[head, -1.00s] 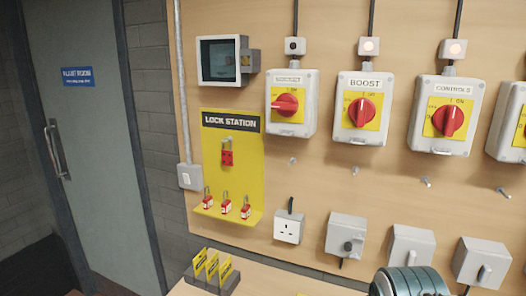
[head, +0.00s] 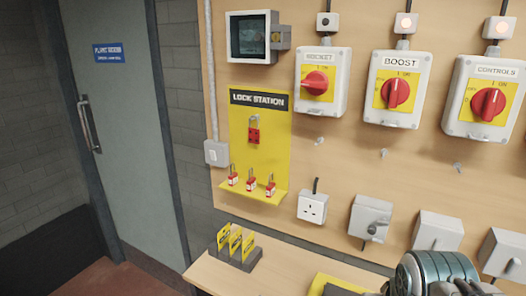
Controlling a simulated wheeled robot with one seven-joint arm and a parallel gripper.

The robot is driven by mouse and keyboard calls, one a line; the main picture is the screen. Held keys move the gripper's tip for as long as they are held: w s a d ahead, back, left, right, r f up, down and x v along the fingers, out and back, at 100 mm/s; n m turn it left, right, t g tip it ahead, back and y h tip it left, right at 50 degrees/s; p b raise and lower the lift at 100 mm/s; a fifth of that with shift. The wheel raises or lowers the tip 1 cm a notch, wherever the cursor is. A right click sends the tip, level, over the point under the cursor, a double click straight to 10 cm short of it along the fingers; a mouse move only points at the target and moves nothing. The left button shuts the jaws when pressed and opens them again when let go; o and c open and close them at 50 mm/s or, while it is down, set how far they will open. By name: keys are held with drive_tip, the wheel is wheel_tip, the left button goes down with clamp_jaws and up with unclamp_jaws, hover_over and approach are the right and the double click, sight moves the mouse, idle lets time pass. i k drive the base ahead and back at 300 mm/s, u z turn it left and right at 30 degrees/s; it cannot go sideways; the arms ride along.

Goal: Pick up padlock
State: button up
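Three small red padlocks with metal shackles stand in a row on the yellow ledge of the lock station (head: 278,145): the left padlock (head: 233,180), the middle padlock (head: 251,184) and the right padlock (head: 270,190). A red lockout hasp (head: 253,136) hangs above them on the yellow board. A rounded grey-green part of my arm shows at the bottom right, well apart from the padlocks. My gripper's fingers are not visible.
Isolator switches labelled socket (head: 321,82), boost (head: 397,88) and controls (head: 488,98) are on the wooden wall. A socket outlet (head: 311,207) and grey boxes sit lower. Yellow tags in a dark holder (head: 238,256) stand on the bench (head: 205,272). A door (head: 125,120) is at left.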

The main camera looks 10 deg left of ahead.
sight(232, 180)
drive_tip(key=k, duration=0.6)
drive_tip(key=u, duration=1.05)
drive_tip(key=i, duration=1.45)
drive_tip(key=z, duration=0.5)
